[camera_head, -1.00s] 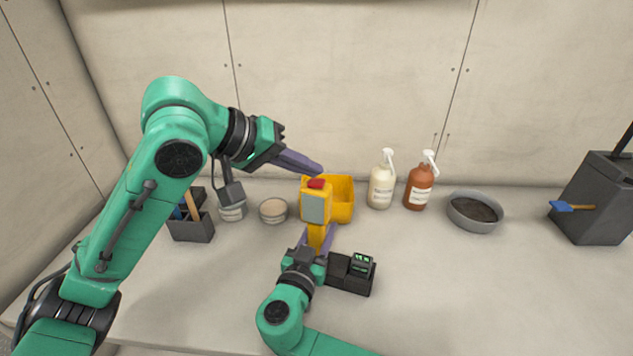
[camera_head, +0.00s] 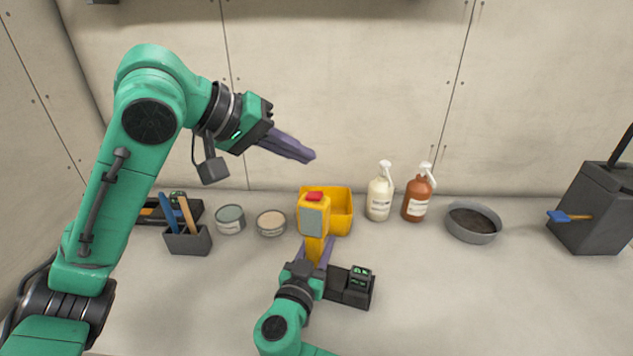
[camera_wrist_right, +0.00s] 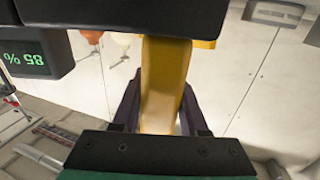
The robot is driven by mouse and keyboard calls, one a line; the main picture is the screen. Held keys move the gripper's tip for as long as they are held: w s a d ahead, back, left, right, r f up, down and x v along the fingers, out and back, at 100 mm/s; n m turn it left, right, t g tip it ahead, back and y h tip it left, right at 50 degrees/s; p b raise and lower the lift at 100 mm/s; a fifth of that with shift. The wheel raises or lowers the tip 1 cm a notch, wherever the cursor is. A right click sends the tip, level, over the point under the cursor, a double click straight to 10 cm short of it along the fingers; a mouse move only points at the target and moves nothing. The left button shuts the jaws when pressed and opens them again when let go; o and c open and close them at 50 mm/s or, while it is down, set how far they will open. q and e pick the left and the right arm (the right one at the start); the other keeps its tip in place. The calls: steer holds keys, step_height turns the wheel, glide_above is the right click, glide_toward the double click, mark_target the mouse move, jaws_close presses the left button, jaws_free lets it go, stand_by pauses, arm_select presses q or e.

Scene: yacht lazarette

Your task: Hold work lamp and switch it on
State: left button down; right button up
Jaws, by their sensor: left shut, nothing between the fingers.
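The yellow work lamp (camera_head: 314,218) stands upright in the head view, with a grey lens panel on its front and a red switch (camera_head: 314,197) on top. My right gripper (camera_head: 318,254) is around the lamp's yellow handle from the near side and looks shut on it. The handle (camera_wrist_right: 163,85) runs between its purple fingers in the right wrist view. My left gripper (camera_head: 311,156) is shut and empty, above the lamp with its fingertips over the red switch and clearly apart from it. Whether the lamp is lit cannot be told.
A yellow bin (camera_head: 341,222) is behind the lamp. The front right is clear.

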steer(key=o, duration=0.4)
steer(key=shift+f, duration=0.1)
steer(key=shift+o, duration=0.2)
steer(key=v, duration=1.2)
steer(key=shift+o, duration=0.3)
steer(key=o, duration=0.3)
